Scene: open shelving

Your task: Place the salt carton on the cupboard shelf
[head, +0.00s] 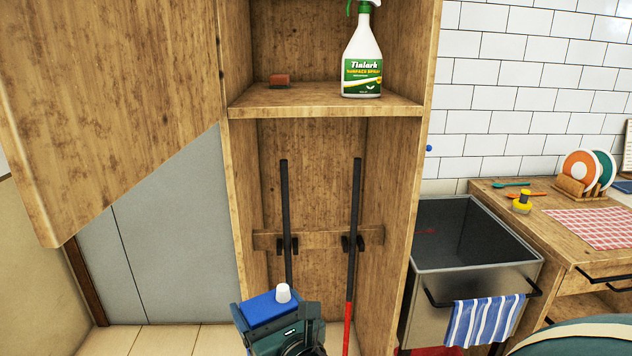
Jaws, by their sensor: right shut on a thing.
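A blue carton with a white cap (268,305), which I take as the salt carton, is at the bottom centre, in front of the lower part of the open cupboard. My right gripper (276,312), dark teal, is shut on it and hides much of its lower part. The carton is well below the cupboard shelf (325,99), apart from it. My left gripper is out of view.
The open cupboard door (110,90) reaches out at the upper left. Two dark poles (285,200) (355,210) stand in the lower compartment. A stove (465,240) and a wooden counter (510,205) are at the right. The shelf's middle is clear.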

